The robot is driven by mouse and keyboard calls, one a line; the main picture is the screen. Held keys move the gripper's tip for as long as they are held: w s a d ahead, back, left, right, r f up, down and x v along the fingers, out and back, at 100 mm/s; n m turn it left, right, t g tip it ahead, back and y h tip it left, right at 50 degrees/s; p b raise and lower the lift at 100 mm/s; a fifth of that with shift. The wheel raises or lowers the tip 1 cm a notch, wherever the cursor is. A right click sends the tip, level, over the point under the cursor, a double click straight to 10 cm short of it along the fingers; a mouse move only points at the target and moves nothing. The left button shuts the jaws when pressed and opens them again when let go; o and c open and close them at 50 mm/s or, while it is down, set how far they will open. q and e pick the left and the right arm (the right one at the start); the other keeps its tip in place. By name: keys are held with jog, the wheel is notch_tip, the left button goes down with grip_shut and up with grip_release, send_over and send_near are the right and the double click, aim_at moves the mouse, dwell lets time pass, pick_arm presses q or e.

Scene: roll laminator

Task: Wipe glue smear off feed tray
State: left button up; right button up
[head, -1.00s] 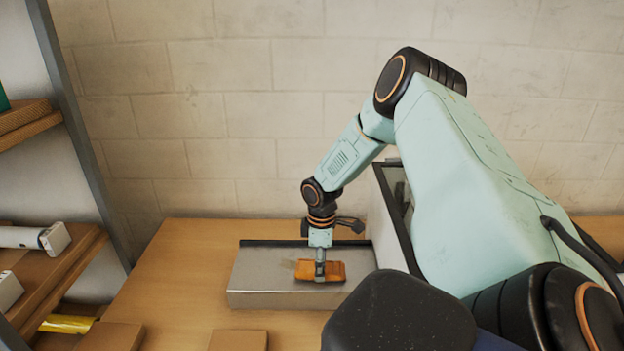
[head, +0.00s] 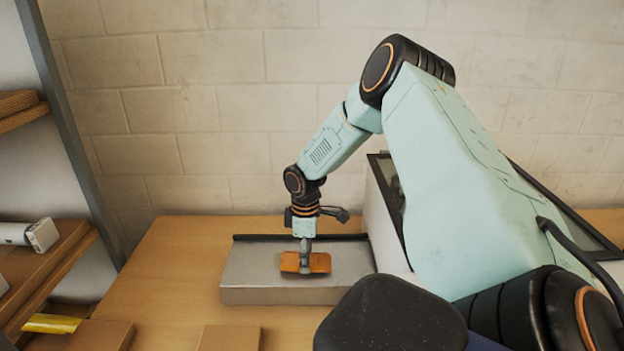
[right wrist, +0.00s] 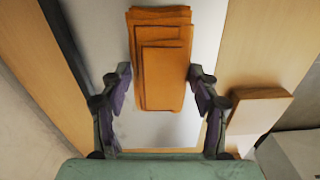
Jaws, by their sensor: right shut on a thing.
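The feed tray (head: 345,262) is a low grey metal tray on the wooden table. My right gripper (head: 304,264) points down over its middle, shut on a folded orange cloth (head: 320,264). The cloth looks to be resting on the tray surface. In the right wrist view my right gripper (right wrist: 160,72) has one finger on each side of the cloth (right wrist: 162,85), with the grey tray (right wrist: 205,25) under it. I can make out no glue smear on the visible tray surface; the cloth and gripper hide part of it. My left gripper is not in view.
The laminator's pale side (head: 382,235) stands right of the tray, partly behind my right arm. A dark strip (head: 300,237) runs along the tray's back edge. Brown boxes (head: 230,338) lie in front. A shelf (head: 60,262) stands at left. Table left of the tray is clear.

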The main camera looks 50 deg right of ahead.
aim_at(286, 254)
jog(key=shift+w+a+f+b, duration=0.1)
jog(key=shift+w+a+b, duration=0.05)
jog(key=shift+w+b, duration=0.25)
jog(key=shift+w+a+f+b, duration=0.1)
jog(key=shift+w+b, duration=0.3)
jog(key=shift+w+a+b, duration=0.6)
jog(key=shift+w+b, duration=0.3)
jog(key=shift+w+a+b, duration=0.2)
jog(key=shift+w+b, duration=0.45)
jog(key=shift+w, duration=0.1)
jog(key=shift+w+a+r+b, duration=0.1)
jog(key=shift+w+a+b, duration=0.25)
jog(key=shift+w, duration=0.2)
jog(key=shift+w+a+b, duration=0.2)
jog(key=shift+w+b, duration=0.1)
jog(key=shift+w, duration=0.2)
jog(key=shift+w+a+b, duration=0.2)
jog(key=shift+w+b, duration=0.4)
jog(key=shift+w, duration=0.15)
jog(key=shift+w+a+b, duration=0.5)
jog(key=shift+w+a, duration=0.1)
jog(key=shift+w, duration=0.35)
